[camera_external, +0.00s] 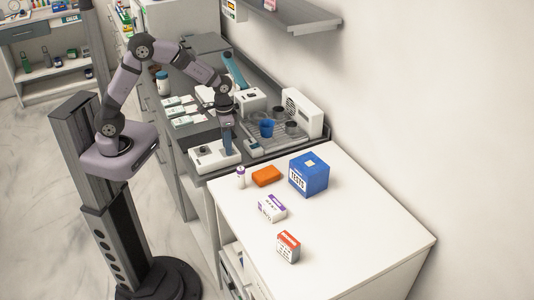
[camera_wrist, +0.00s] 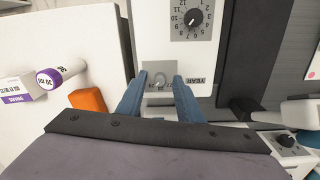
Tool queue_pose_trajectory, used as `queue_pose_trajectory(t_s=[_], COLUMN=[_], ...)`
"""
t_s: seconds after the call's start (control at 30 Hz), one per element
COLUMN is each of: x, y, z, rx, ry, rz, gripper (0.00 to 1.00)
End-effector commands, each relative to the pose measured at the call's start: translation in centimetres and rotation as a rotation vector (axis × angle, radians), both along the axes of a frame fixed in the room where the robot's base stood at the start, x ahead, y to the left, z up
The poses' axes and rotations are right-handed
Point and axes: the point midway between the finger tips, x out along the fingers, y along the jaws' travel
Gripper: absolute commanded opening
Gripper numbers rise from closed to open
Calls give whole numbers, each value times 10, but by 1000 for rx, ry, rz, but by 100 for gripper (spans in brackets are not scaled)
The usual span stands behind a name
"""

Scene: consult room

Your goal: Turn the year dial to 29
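A white device (camera_external: 214,157) sits on the dark grey counter below my gripper (camera_external: 227,145). In the wrist view, its white body (camera_wrist: 147,40) fills the top middle. My gripper (camera_wrist: 159,84) is open, with one blue fingertip on each side of the dial. I cannot tell whether the fingers touch it. The dial's pointer setting is too small to read. A second, larger dial (camera_wrist: 193,17) with numbers and a black knob is beyond it.
A white table (camera_external: 335,225) in front holds a white bottle (camera_external: 240,177), an orange block (camera_external: 266,176), a blue box (camera_external: 309,174) and smaller boxes. A tray with a blue cup (camera_external: 267,128) stands behind the device. A shelf (camera_external: 300,22) juts from the wall.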

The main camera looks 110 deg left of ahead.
Motion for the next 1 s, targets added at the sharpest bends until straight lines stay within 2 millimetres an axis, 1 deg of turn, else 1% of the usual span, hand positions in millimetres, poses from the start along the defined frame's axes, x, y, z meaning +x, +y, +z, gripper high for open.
queue_pose_trajectory(t_s=[0.13,0.17,0.2,0.27,0.3,0.43,0.7,0.9,0.93,0.97,1.0], x=[0,0,0,0,0,0,0,1,1,1,1], y=[0,0,0,0,0,0,0,0,0,0,0], z=[0,0,0,0,0,0,1,1,1,1,1], rx=[0,0,0,0,0,0,0,0,0,0,0], ry=[0,0,0,0,0,0,0,-2,-2,-2,-2], rz=[0,0,0,0,0,6,105,104,104,104,104], gripper=[33,26,16,2,0,0,0,0,17,24,33])
